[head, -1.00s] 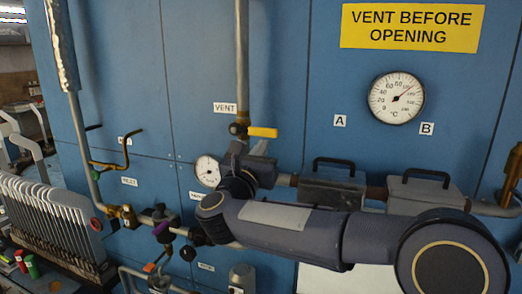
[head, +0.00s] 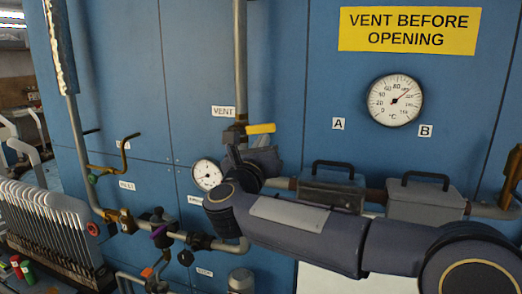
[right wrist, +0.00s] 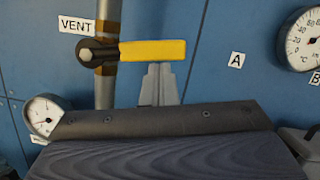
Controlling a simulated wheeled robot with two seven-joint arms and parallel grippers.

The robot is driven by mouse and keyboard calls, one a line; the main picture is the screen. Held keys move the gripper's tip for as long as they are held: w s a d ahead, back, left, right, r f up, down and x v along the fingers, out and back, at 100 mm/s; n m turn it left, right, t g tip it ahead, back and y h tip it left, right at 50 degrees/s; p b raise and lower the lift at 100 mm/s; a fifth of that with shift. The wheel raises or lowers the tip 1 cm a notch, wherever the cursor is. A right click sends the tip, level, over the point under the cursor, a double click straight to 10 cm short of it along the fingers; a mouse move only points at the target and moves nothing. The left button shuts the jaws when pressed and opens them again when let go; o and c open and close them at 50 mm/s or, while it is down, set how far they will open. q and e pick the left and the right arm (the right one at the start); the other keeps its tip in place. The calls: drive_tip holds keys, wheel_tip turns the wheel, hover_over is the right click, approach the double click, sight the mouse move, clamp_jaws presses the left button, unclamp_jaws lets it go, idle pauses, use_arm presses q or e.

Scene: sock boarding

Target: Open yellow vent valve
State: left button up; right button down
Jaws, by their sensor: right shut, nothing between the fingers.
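The yellow vent valve handle (head: 261,128) points right from the valve body (head: 233,135) on the vertical vent pipe (head: 240,60). It lies roughly across the pipe, its free end tilted slightly up in the head view. In the right wrist view the yellow handle (right wrist: 153,50) is nearly level, with the VENT label (right wrist: 76,25) to its left. My right gripper (right wrist: 161,68) is shut and empty. Its fingertips are right under the handle's middle and seem to touch its lower edge. In the head view my right gripper (head: 235,150) is partly hidden by its wrist. My left gripper is not in view.
A small gauge (head: 207,174) is left of my right wrist. Two grey boxes with black handles (head: 333,185) sit on the pipe to the right. A temperature dial (head: 395,100) and yellow sign (head: 407,31) are on the blue panel. Pipes and valves (head: 160,233) crowd the lower left.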

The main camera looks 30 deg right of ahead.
drive_tip(key=shift+s+r+n+y, duration=0.1)
drive_tip(key=shift+r+n+y, duration=0.2)
drive_tip(key=shift+r+n, duration=0.75)
drive_tip(key=shift+r+n+t+p, duration=0.25)
drive_tip(key=shift+n+p, duration=0.25)
drive_tip(key=shift+n, duration=0.25)
drive_tip(key=shift+w+a+r+n+t+y+p, duration=0.1)
drive_tip(key=shift+w+a+r+n+y+p, duration=0.3)
drive_tip(key=shift+w+a+r+n+p, duration=0.45)
drive_tip(key=shift+w+a+r+n+t+y+p, duration=0.1)
drive_tip(key=shift+w+a+r+n+y+p, duration=0.3)
drive_tip(key=shift+r+n, duration=0.8)
drive_tip(key=shift+w+a+r+n+t+y+p, duration=0.1)
drive_tip(key=shift+w+a+r+n+y+p, duration=0.35)
drive_tip(key=shift+w+r+n, duration=0.45)
drive_tip(key=shift+r, duration=0.2)
